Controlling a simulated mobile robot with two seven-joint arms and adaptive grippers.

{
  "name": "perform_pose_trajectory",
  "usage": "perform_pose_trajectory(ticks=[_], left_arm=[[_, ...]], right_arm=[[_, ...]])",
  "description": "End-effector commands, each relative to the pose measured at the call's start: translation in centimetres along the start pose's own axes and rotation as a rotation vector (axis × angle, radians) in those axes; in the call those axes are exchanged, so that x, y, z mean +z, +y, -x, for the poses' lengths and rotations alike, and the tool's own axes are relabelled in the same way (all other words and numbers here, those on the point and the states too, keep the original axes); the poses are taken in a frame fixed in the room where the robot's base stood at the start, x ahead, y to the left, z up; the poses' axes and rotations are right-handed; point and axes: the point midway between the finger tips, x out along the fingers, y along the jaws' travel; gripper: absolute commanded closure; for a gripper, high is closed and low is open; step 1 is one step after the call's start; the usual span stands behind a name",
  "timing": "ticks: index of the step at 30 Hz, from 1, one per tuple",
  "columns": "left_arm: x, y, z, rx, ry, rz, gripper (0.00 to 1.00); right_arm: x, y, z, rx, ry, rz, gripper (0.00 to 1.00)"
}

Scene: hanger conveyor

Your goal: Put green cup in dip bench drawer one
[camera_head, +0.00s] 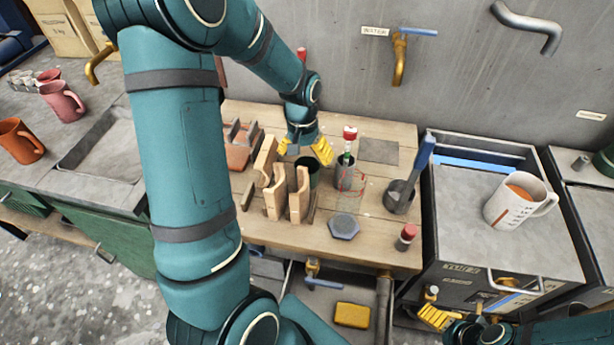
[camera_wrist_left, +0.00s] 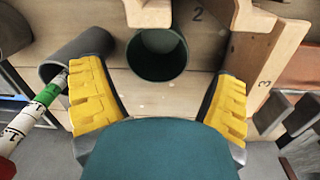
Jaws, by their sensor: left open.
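A dark green cup (camera_head: 308,172) stands on the wooden bench, right of the wooden holders. It also shows in the left wrist view (camera_wrist_left: 157,58), with its round mouth facing the camera. My left gripper (camera_head: 303,150) is open just behind and above the cup. In the left wrist view its yellow fingers (camera_wrist_left: 162,85) are spread wide, with the cup between and beyond them; I see no grip on it. My right gripper (camera_head: 437,318) is low at the bottom right, away from the cup. A green drawer front (camera_head: 110,232) shows shut under the left counter; no drawer number is readable.
Wooden holders (camera_head: 272,190) stand close left of the cup. A grey cylinder (camera_head: 345,172) holding a red-capped tube stands at its right. A grey pot (camera_head: 399,197) is farther right. A basin (camera_head: 105,150) is sunk in the left counter, with mugs beside it.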

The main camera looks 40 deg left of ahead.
Motion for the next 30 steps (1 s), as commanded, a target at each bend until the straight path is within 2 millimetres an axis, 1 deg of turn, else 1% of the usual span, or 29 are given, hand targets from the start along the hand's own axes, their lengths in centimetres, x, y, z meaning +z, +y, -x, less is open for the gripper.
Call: perform_pose_trajectory(ticks=[5,12,14,16,22,23,24,26,27,30], left_arm=[[-0.1,0.1,-1.1,0.000,-0.002,0.000,0.13],[-0.2,0.3,-4.5,0.000,-0.004,0.000,0.13],[-0.2,0.3,-5.1,0.000,-0.003,0.000,0.13],[-0.2,0.3,-5.4,0.000,-0.002,0.000,0.13],[-0.3,0.3,-5.3,0.000,0.000,0.000,0.14],[-0.3,0.3,-5.3,0.000,0.000,0.000,0.24],[-0.3,0.3,-5.3,0.000,0.000,0.000,0.38],[-0.3,0.3,-5.3,0.000,0.000,0.000,0.59],[-0.3,0.3,-5.3,0.000,0.000,0.000,0.66],[-0.3,0.3,-5.3,0.000,0.000,0.000,0.68]], right_arm=[[0.1,0.1,-0.2,0.000,-0.002,0.001,0.03],[0.4,0.4,-1.0,-0.001,-0.009,0.002,0.03],[0.5,0.4,-1.1,-0.001,-0.010,0.003,0.03],[0.5,0.4,-1.1,-0.001,-0.011,0.003,0.03],[0.5,0.4,-1.1,-0.001,-0.011,0.003,0.03],[0.5,0.4,-1.1,-0.001,-0.011,0.003,0.03],[0.5,0.4,-1.1,-0.001,-0.011,0.003,0.03],[0.5,0.4,-1.1,-0.001,-0.011,0.003,0.03],[0.5,0.4,-1.1,-0.001,-0.011,0.003,0.03],[0.5,0.4,-1.1,-0.001,-0.011,0.003,0.03]])
